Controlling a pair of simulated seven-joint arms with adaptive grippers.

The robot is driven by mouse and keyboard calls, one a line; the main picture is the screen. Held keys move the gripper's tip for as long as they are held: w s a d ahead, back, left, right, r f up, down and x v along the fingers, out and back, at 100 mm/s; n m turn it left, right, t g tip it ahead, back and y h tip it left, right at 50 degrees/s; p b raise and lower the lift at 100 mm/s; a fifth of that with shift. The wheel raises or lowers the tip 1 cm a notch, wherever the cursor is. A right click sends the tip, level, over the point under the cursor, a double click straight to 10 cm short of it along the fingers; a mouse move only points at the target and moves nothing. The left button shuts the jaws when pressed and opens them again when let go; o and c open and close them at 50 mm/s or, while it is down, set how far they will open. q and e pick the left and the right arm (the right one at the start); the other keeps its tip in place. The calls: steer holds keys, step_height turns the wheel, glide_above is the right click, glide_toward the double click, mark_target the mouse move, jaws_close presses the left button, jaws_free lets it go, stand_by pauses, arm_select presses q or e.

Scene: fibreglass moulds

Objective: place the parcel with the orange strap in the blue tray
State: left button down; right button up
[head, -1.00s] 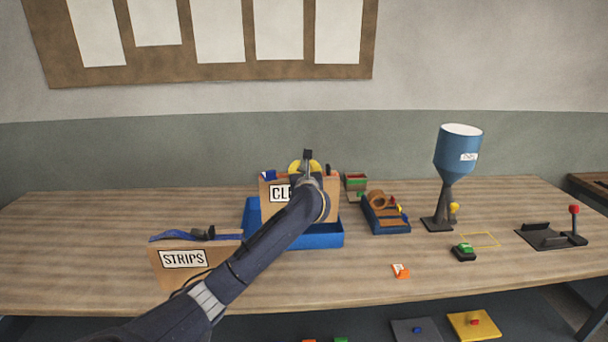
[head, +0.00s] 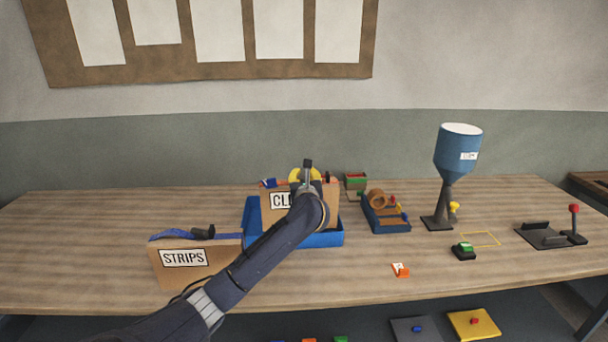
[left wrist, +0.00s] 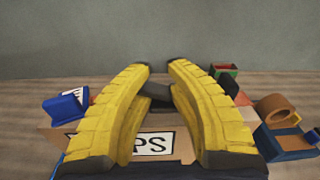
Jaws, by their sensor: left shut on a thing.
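The parcel with the orange strap (head: 331,198) is a brown box with a partly hidden label, upright over the blue tray (head: 325,240) in the head view. Its lower part appears within the tray's outline; I cannot tell whether it touches the floor. Only bits of the orange strap show. My left gripper (head: 307,175) is shut on the parcel's top. In the left wrist view its yellow fingers (left wrist: 158,88) close on a dark piece above the parcel (left wrist: 182,146), whose label ends in "PS". My right gripper is not in view.
A parcel labelled STRIPS (head: 215,265) with a blue strap stands left of the tray. A blue organiser with a tape roll (head: 385,220) is close on the right. A blue hopper (head: 458,155), green button (head: 464,251) and orange item (head: 401,270) are farther right. The left table end is clear.

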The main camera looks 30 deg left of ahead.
arm_select(q)
steer(key=c, duration=1.3)
jaws_free()
steer(key=shift+f, duration=0.1)
steer(key=shift+r, duration=0.4)
steer(key=v, duration=1.2)
steer(key=shift+r, duration=0.2)
steer(key=shift+r, duration=0.1)
